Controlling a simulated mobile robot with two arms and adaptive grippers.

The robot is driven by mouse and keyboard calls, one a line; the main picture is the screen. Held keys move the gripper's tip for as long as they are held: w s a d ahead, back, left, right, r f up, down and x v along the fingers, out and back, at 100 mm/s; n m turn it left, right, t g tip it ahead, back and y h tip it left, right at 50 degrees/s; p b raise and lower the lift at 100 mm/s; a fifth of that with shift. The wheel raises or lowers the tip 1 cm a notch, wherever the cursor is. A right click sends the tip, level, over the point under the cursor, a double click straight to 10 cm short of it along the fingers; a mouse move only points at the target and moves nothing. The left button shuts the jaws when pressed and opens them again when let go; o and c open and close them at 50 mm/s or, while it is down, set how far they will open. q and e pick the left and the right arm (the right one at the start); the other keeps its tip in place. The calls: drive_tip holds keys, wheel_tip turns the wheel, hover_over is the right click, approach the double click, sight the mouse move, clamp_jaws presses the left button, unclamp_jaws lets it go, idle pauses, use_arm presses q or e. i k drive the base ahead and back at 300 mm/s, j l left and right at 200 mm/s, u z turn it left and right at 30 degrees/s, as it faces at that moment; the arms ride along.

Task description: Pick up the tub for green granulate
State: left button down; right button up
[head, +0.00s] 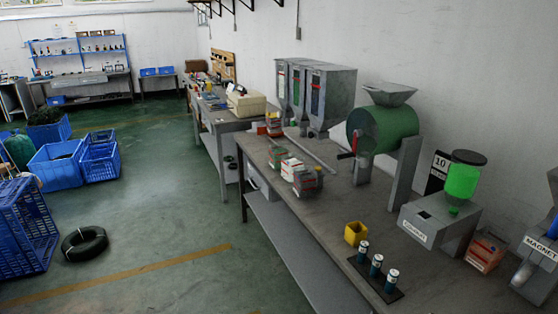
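A small yellow open tub (355,234) stands upright on the long grey workbench (330,215), near its front edge. It is the only loose tub I can make out near the green granulate, but no green marking shows on it. To its right is a grey dispenser (440,222) with a white label, carrying a clear hopper of green granulate (462,182) under a dark lid. The tub stands apart from the dispenser. Neither of my grippers is in view.
Several small cylinders stand on a dark strip (378,281) in front of the tub. An orange-red box (485,252) and a machine marked "MAGNET" (537,262) are at right. A green drum (385,130) stands behind. Blue crates (25,225) and a black coil (84,243) lie on the floor.

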sight(279, 156)
drive_tip(key=z, duration=2.15)
drive_tip(key=u, duration=2.15)
drive_tip(key=z, duration=0.45)
drive_tip(key=i+j+z, duration=0.45)
drive_tip(key=j, duration=0.15)
drive_tip(key=i+j+z, duration=0.4)
drive_tip(key=j, duration=0.3)
drive_tip(key=k+l, duration=0.05)
drive_tip(key=k, duration=0.05)
